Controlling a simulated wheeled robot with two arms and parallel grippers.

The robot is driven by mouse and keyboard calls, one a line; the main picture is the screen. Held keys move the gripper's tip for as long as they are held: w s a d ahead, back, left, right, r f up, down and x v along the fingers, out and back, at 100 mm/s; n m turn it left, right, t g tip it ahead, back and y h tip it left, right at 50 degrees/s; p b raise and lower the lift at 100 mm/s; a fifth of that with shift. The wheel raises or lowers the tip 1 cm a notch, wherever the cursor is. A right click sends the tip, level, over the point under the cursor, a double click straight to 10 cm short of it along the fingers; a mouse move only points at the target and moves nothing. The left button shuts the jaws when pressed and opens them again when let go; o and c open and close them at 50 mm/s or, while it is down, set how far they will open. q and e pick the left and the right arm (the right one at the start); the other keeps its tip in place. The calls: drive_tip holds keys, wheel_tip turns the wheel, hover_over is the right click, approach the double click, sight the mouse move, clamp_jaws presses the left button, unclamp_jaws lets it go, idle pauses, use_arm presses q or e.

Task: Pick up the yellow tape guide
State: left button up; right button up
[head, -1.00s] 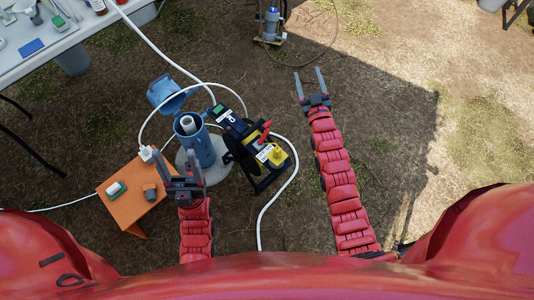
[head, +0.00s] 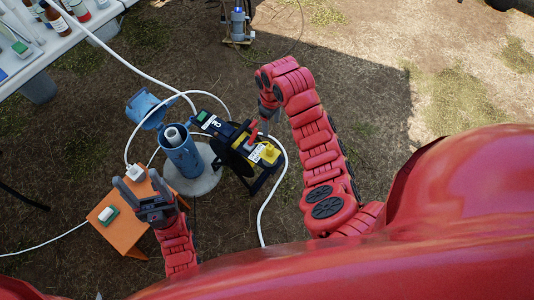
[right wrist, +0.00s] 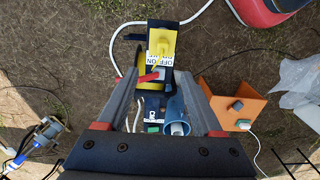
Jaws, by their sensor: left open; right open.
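The yellow tape guide (head: 268,152) appears as a small yellow piece on the yellow-and-black face of the tape reel (head: 242,150), near a red handle. It also shows in the right wrist view (right wrist: 159,54), above the OFF/ON label. My right gripper (right wrist: 157,73) is open and points down at the reel from above, with the red handle and label seen between its fingers; I cannot tell the exact gap. In the head view its arm partly hides it. My left gripper (head: 137,182) is open and empty above the orange stand.
The orange stand (head: 125,234) holds a green-and-white item. A blue well pipe (head: 183,158) with an open lid stands left of the reel. A white hose (head: 281,185) curves around the reel. A table (head: 62,42) with bottles is at upper left. Ground right is clear.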

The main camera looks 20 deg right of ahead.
wheel_tip(320, 180, down, 8)
drive_tip(key=b, duration=0.4)
drive_tip(key=shift+r, duration=0.25)
wheel_tip(320, 180, down, 3)
drive_tip(key=shift+r+p, duration=0.1)
drive_tip(key=shift+p, duration=0.35)
drive_tip(key=shift+s+a+f+p, duration=0.1)
drive_tip(key=shift+s+f+p, duration=0.05)
drive_tip(key=shift+f, duration=1.3)
drive_tip(key=shift+s+a+f+p, duration=0.1)
drive_tip(key=shift+s+f+p, duration=0.05)
drive_tip(key=shift+f, duration=1.3)
clamp_jaws()
